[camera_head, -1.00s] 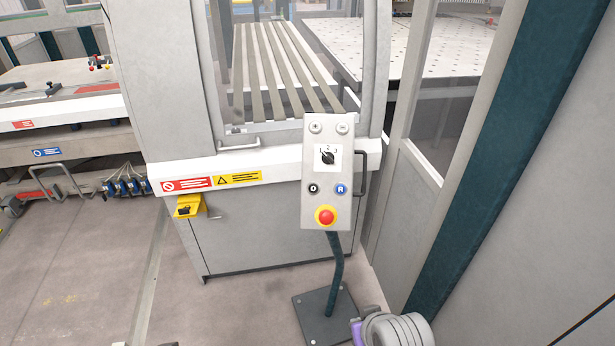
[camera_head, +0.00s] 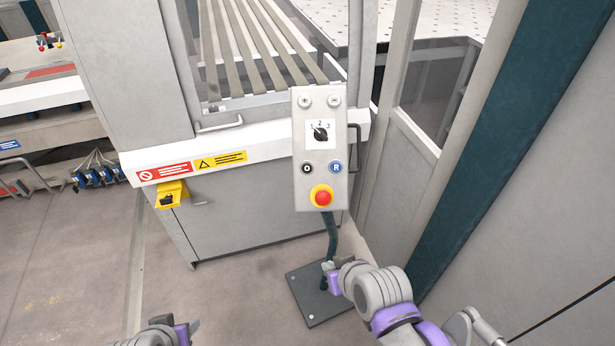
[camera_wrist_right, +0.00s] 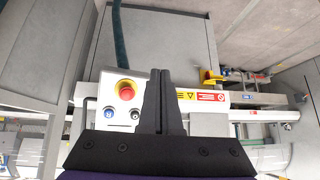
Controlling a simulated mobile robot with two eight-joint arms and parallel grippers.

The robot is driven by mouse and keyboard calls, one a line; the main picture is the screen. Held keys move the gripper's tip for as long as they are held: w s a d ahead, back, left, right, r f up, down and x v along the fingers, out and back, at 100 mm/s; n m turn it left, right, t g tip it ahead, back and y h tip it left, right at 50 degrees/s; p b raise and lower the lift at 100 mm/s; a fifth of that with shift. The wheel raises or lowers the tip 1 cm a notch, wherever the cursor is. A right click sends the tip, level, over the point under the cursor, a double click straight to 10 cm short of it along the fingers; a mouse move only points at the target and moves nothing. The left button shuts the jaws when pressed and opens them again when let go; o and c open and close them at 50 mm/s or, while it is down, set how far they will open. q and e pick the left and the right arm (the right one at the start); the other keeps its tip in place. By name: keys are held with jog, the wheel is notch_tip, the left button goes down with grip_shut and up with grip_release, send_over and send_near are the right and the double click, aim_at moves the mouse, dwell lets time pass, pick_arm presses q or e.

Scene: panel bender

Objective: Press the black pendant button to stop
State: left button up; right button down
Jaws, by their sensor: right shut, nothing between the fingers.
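The grey pendant panel (camera_head: 312,140) stands upright on a dark post in the middle of the head view. Its black button (camera_head: 307,168), marked O, sits left of the blue R button (camera_head: 337,167) and above the red emergency stop (camera_head: 322,197). My right gripper (camera_head: 328,266) is below the panel, in front of the post and apart from the buttons. In the right wrist view the shut, empty fingers (camera_wrist_right: 165,75) overlap the panel's edge, and the black button (camera_wrist_right: 135,114) shows beside them, upside down. My left gripper (camera_head: 192,328) shows partly at the bottom edge.
The post's base plate (camera_head: 309,293) is on the floor beneath my right gripper. A machine cabinet (camera_head: 255,205) with a yellow pedal-like box (camera_head: 171,194) stands behind the panel. A grey and green wall (camera_head: 470,160) closes the right side.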

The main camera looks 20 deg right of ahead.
aim_at(307, 164)
jog(key=w+a+r+n+t+y+b, duration=0.1)
jog(key=w+a+t+y+b, duration=0.1)
jog(key=w+a+t, duration=0.45)
pick_arm(q)
jog(key=s+f+b, duration=0.3)
jog(key=f+b, duration=0.1)
jog(key=f, duration=0.5)
jog(key=shift+s+g, duration=0.3)
jog(key=shift+g, duration=0.1)
pick_arm(e)
jog(key=w+d+r+m+t+h, duration=0.1)
jog(key=w+d+m+t+h, duration=0.3)
jog(key=w+d+h, duration=0.2)
jog(key=shift+w+r+h, duration=0.25)
jog(key=shift+w+h, duration=0.35)
jog(key=shift+w, duration=0.25)
jog(key=shift+w+t, duration=0.1)
jog(key=shift+t, duration=0.15)
